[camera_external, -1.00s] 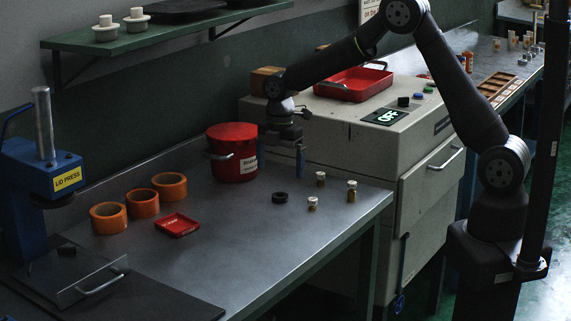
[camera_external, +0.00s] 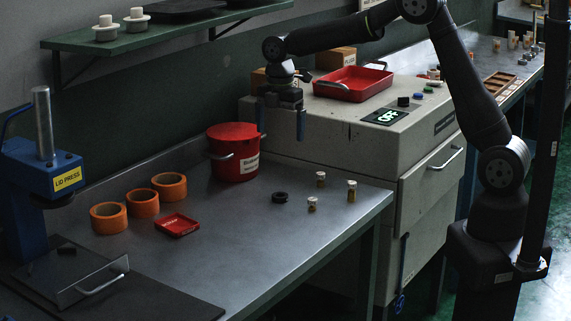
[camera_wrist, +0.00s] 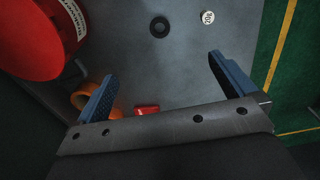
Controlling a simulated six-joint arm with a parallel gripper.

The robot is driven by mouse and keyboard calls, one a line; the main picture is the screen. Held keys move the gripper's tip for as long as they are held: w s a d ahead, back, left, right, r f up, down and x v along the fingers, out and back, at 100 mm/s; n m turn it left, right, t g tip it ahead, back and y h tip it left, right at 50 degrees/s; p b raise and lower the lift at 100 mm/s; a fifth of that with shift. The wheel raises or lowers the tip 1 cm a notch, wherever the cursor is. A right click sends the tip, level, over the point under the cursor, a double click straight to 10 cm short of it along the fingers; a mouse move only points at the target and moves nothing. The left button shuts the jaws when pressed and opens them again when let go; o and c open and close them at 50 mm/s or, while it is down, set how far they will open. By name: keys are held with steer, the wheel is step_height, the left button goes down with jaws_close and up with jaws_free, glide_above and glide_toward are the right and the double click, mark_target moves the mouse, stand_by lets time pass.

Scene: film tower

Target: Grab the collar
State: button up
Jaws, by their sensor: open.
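A small black ring (camera_external: 279,197), which looks like the collar, lies flat on the grey metal table. It also shows in the wrist view, near the top middle (camera_wrist: 160,27). My gripper (camera_external: 282,128) is open and empty, high above the table beyond the ring in the external view. In the wrist view, the ring appears ahead of the space between my two blue fingers (camera_wrist: 162,72), and nothing touches it.
A red pot (camera_external: 233,152) stands left of my gripper. Several small corked vials (camera_external: 352,191) stand right of the ring. Orange rings (camera_external: 108,218) and a small red tray (camera_external: 177,225) lie to the left. A grey cabinet (camera_external: 350,145) stands behind right.

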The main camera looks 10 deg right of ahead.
stand_by(0.4)
steer(key=c, duration=0.8)
steer(key=shift+o, duration=0.2)
steer(key=m, duration=0.8)
glide_toward(280, 198)
steer(key=f, duration=0.2)
steer(key=w+f, duration=0.1)
steer(key=f, duration=0.2)
steer(key=w+f, duration=0.1)
steer(key=f, duration=0.2)
steer(key=shift+d+f, duration=0.15)
steer(key=shift+d, duration=0.05)
